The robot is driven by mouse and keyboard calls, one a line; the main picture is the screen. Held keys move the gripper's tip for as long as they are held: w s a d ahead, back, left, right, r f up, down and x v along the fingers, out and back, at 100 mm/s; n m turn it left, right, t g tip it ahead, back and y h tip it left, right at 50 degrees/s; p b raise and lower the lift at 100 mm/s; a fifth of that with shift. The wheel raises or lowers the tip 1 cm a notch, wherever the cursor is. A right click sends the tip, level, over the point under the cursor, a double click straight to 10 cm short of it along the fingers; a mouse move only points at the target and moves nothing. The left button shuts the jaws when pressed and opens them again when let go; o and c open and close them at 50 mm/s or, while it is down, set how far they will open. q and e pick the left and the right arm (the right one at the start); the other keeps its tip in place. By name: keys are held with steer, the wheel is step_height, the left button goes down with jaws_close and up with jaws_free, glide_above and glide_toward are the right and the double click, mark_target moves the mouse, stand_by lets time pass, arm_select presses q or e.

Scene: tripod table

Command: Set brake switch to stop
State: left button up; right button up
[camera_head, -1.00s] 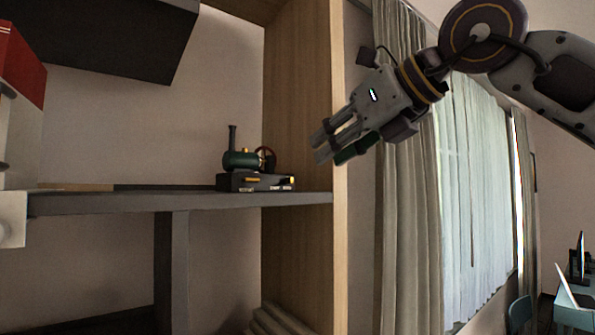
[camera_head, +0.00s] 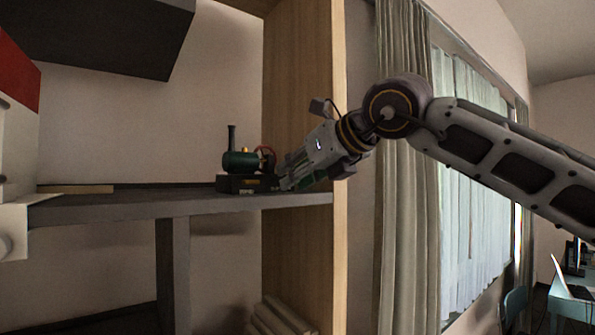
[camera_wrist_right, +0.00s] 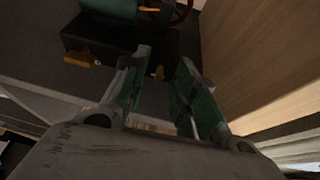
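A small model steam engine (camera_head: 240,160) with a green boiler, a dark chimney and a red flywheel stands on a black base (camera_head: 236,184) on the grey shelf. In the right wrist view the base (camera_wrist_right: 115,45) carries one yellow lever (camera_wrist_right: 82,60) at the left and another small yellow lever (camera_wrist_right: 158,72) between my fingers. Which lever is the brake switch I cannot tell. My right gripper (camera_head: 284,182) is at the base's right front. In the wrist view my right gripper (camera_wrist_right: 166,57) is open, with green-padded fingers apart. Contact is unclear. My left gripper is not in view.
The grey shelf (camera_head: 120,207) is largely clear left of the engine. A wooden side panel (camera_head: 300,80) rises close to the right of the engine and my gripper. A dark box (camera_head: 110,35) hangs above left. A curtain (camera_head: 400,230) is further right.

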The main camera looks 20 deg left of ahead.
mark_target(274, 180)
jaws_close()
stand_by(0.5)
steer(key=shift+s+a+f+b, duration=0.1)
steer(key=shift+s+a+b, duration=0.45)
steer(key=shift+s+b, duration=0.3)
steer(key=shift+s+a, duration=0.3)
steer(key=shift+s, duration=0.1)
